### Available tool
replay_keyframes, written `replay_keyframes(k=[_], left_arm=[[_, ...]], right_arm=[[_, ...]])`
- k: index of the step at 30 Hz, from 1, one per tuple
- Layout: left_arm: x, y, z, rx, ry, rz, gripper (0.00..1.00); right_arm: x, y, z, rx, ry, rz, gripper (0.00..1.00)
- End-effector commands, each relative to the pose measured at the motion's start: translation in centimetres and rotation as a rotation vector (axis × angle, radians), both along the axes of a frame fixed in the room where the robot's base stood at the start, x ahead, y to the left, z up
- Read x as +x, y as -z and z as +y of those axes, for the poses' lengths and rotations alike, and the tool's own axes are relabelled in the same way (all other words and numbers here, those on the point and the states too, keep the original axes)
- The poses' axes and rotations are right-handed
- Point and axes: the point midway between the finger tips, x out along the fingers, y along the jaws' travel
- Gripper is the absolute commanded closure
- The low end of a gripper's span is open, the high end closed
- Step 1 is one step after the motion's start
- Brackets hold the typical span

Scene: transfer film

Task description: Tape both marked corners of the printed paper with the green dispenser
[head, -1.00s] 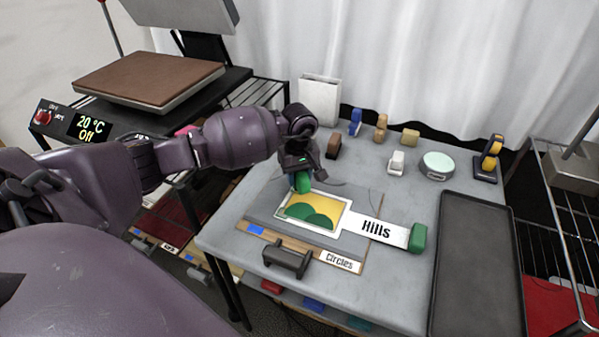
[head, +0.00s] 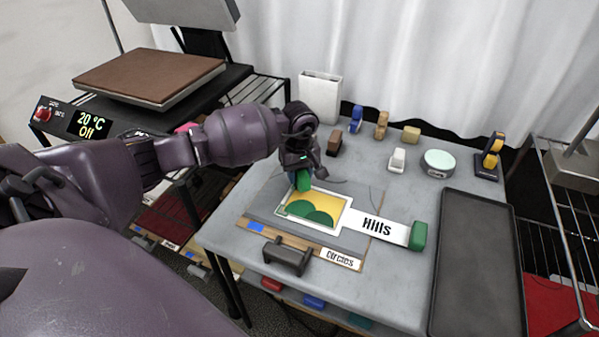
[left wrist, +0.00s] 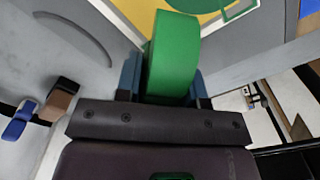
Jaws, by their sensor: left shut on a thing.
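The printed paper (head: 335,209) has a white border around a yellow field with green hills, and lies on the board on the table. My left gripper (head: 300,176) is over its upper left corner, shut on the green dispenser (head: 304,183). In the left wrist view the green dispenser (left wrist: 174,55) sits between the blue fingers, with the paper's yellow print (left wrist: 205,8) just beyond it. I cannot tell whether the dispenser touches the paper. The corner under it is hidden. The right gripper is not in view.
A "Hills" strip (head: 377,227) with a green block (head: 418,236) at its end lies right of the paper. A dark grey holder (head: 287,256) stands in front, near the "Circles" label (head: 340,259). Several small blocks line the back. A dark tray (head: 473,265) lies right.

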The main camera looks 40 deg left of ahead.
Motion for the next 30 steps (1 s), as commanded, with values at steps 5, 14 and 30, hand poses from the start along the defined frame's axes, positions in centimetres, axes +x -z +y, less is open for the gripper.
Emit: replay_keyframes(k=[5, 14, 30], left_arm=[[0.02, 0.17, 0.0, 0.0, 0.0, 0.0, 0.83], [0.03, 0.45, -0.01, -0.001, 0.0, -0.001, 0.83], [0.02, 0.79, -0.01, -0.001, 0.0, -0.001, 0.83]], right_arm=[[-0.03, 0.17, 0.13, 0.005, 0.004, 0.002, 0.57], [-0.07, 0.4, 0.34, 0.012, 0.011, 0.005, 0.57], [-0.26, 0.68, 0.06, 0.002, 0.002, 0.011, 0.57]])
